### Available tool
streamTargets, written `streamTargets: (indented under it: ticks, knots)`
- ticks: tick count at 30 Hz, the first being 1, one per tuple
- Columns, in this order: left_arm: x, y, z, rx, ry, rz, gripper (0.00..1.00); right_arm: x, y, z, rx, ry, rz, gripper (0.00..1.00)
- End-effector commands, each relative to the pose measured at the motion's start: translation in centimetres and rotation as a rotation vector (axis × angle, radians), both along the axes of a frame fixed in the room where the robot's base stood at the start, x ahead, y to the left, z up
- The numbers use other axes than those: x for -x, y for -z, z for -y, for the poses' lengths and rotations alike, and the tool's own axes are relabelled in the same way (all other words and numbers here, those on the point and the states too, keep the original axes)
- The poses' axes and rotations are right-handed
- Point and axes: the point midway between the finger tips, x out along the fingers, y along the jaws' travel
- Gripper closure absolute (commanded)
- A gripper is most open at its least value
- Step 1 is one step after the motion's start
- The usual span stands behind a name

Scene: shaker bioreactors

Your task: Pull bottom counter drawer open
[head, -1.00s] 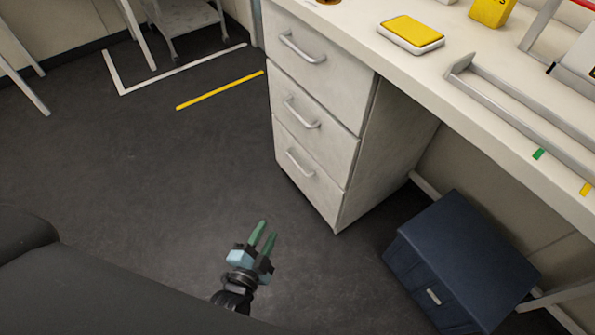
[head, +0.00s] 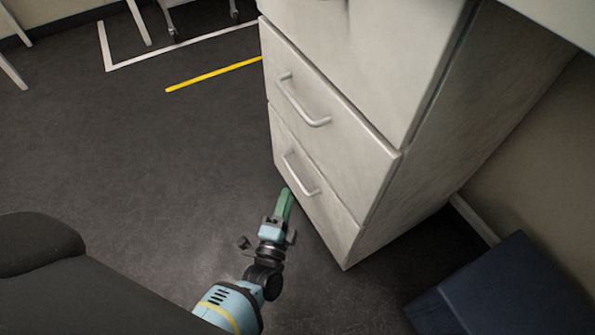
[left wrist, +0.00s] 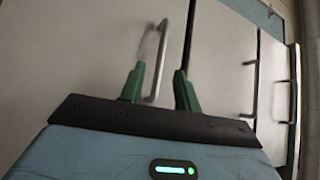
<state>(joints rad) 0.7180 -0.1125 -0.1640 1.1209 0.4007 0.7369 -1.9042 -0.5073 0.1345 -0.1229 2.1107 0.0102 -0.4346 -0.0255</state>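The bottom counter drawer (head: 328,217) is shut, the lowest pale front of the white cabinet. Its silver bar handle (head: 301,176) is near my left gripper (head: 285,196), which comes up from below in the head view. In the left wrist view, the two green fingers of my left gripper (left wrist: 159,84) are apart. The bottom handle (left wrist: 161,50) shows between them, with its near end closest to the fingers. I cannot tell whether either finger touches it. My right gripper is not in view.
The middle drawer (head: 330,120) above is shut and has a similar handle (head: 300,103). A dark blue box (head: 510,290) stands on the floor at the lower right. The dark floor (head: 170,150) left of the cabinet is clear, with a yellow line (head: 212,74) across it.

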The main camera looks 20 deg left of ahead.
Motion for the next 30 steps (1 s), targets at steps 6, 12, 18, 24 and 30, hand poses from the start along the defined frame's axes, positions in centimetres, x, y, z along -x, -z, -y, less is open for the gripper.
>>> streamTargets:
  ticks: [6, 12, 18, 24, 30]
  knots:
    - [-0.7, -0.2, -0.1, 0.000, 0.001, 0.002, 0.68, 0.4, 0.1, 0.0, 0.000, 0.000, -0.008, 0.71]
    - [-3.3, -0.4, -0.4, -0.001, 0.002, 0.002, 0.68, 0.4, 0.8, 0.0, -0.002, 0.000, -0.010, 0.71]
    - [-6.1, -0.8, -0.8, 0.000, 0.001, 0.001, 0.68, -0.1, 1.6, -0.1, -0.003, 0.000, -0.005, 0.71]
    - [-7.5, -1.0, -1.0, 0.000, 0.001, -0.001, 0.68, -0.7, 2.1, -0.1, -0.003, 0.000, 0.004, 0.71]
    - [-7.7, -1.2, -1.0, 0.000, 0.001, -0.001, 0.68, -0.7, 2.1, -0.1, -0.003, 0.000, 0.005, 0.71]
